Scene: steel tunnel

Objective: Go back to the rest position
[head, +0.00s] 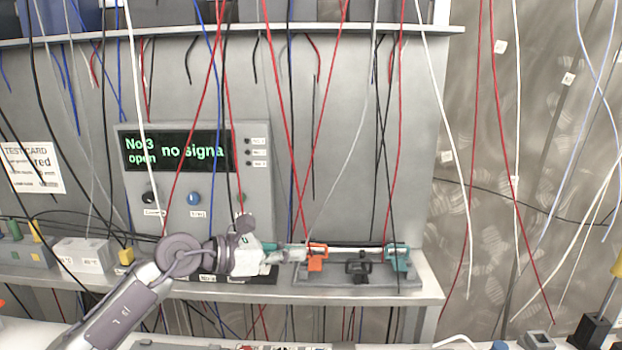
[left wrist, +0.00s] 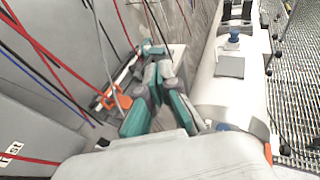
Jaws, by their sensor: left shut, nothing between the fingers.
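My left arm comes in from the left in the head view. Its gripper (head: 290,254) is shut and empty at the shelf with its tips by the left end of a small test fixture. The fixture (head: 345,281) has an orange clamp (head: 316,258), a black middle clamp (head: 357,268) and a teal clamp (head: 397,257). In the left wrist view the teal-padded fingers (left wrist: 156,58) are together, with the orange clamp (left wrist: 112,98) close on their left. Whether the fingers touch the fixture cannot be told. My right gripper is not in view.
A grey instrument (head: 193,205) behind the arm reads "No.3 open" and "no signa", its end cut off. Many red, black, blue and white wires hang across the space. Small boxes (head: 82,255) stand on the shelf at left. A front bench (left wrist: 228,95) holds more parts.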

